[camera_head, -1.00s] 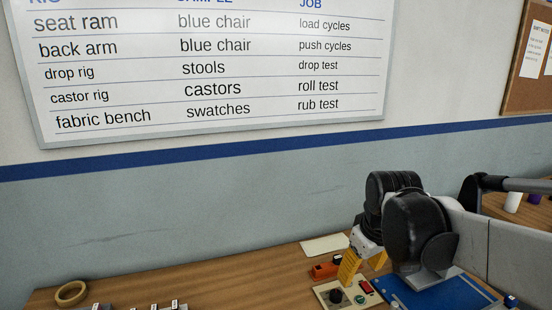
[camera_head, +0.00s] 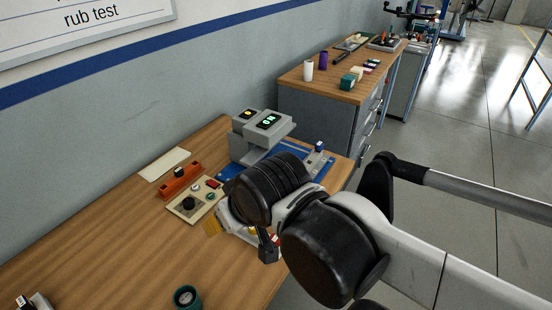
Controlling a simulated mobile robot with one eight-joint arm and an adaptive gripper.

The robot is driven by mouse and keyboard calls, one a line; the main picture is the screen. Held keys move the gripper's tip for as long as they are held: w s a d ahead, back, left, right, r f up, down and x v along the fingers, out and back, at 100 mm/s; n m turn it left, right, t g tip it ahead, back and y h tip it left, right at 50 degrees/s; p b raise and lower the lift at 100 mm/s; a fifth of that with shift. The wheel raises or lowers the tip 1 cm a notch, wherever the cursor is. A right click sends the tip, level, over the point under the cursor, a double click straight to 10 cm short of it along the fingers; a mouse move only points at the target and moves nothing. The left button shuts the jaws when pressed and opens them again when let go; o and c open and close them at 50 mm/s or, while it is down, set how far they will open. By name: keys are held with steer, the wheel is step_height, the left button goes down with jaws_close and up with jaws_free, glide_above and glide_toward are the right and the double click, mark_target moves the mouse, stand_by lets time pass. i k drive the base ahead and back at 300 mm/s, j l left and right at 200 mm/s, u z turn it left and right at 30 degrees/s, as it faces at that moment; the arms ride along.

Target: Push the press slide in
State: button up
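A grey machine (camera_head: 262,128) with two small lit displays stands on a blue base plate (camera_head: 322,166) at the back of the wooden bench. It may be the press, but I cannot make out which part is its slide. A small blue-topped part (camera_head: 319,147) sits at the plate's right. My arm covers the front of the plate and part of the machine. My gripper (camera_head: 238,238) is beyond the dark arm joints, in front of the control box, with yellow and black parts showing. Its fingertips are mostly hidden, so I cannot tell its opening or any contact.
A beige control box (camera_head: 190,207) with a black knob and buttons, an orange block (camera_head: 180,181) and a pale sheet (camera_head: 164,164) lie left of the machine. A green-rimmed round item (camera_head: 187,298) is at the front. The bench's left middle is clear. A second bench (camera_head: 310,80) stands behind.

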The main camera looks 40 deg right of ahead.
mark_target(315, 161)
steer(key=i+l+z, duration=0.1)
steer(key=z, duration=1.1)
steer(key=i+l, duration=0.05)
